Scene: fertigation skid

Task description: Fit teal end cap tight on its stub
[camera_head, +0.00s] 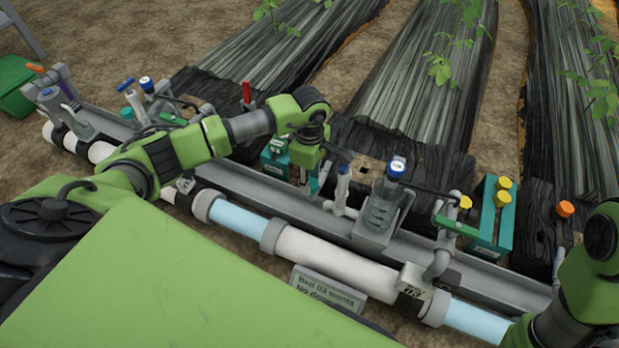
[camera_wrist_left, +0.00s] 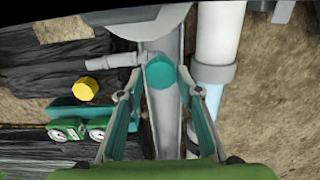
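The teal end cap (camera_wrist_left: 160,72) shows in the left wrist view as a six-sided face above the grey rail, between my left gripper's fingertips. My left gripper (camera_wrist_left: 160,84) is open, with a gap between each finger and the cap. In the head view my left gripper (camera_head: 311,178) points down over the rail, and I cannot pick out the cap there. Whether the cap sits on its stub, and how tightly, cannot be told. My right arm (camera_head: 590,262) stands at the right edge; its gripper fingers are not visible.
The white main pipe (camera_head: 320,258) with clear sections runs along the grey rail. A clear vessel (camera_head: 383,205) with a blue-topped valve stands right of my left gripper. A teal tray (camera_head: 507,233) holds yellow caps. An orange cap (camera_head: 565,208) is farther right.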

